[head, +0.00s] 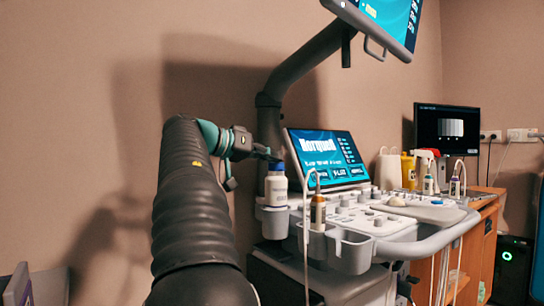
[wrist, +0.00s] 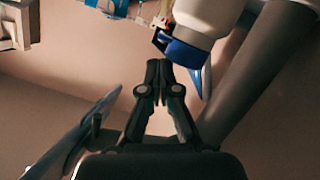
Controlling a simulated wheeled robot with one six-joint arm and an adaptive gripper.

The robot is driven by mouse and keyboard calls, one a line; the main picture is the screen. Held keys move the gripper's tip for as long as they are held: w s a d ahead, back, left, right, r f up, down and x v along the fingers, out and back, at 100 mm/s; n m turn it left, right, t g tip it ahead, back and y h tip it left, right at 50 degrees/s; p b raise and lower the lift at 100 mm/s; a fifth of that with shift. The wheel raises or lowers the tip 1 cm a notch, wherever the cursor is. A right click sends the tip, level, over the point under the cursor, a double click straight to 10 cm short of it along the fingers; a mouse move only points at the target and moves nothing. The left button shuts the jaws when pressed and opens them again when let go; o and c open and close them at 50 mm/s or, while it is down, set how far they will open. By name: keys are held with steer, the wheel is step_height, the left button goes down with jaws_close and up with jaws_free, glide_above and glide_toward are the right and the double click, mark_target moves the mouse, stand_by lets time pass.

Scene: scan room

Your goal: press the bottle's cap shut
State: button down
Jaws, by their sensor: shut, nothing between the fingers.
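The white bottle (head: 276,190) stands upright in a round holder at the left end of the ultrasound console. Its blue cap (head: 277,167) is at the top. In the wrist view, the bottle (wrist: 208,18) appears upside down, with the blue cap (wrist: 187,53) and a blue flap (wrist: 197,80) sticking out from it, so the lid looks raised. My gripper (head: 268,155) is just above the cap in the head view. In the wrist view, my gripper (wrist: 160,66) is shut and empty, with its fingertips close beside the cap. I cannot tell whether they touch.
The tilted touchscreen (head: 328,158) stands just right of the bottle. The monitor arm (head: 270,115) rises close behind it. Several bottles (head: 428,172) are at the far right. The space above the console's middle is clear.

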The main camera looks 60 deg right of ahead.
stand_by(0.5)
steer(key=w+a+r+p, duration=0.3)
steer(key=a+r, duration=0.3)
steer(key=a, duration=0.3)
steer(key=shift+w+r+p, duration=0.2)
steer(key=shift+p, duration=0.55)
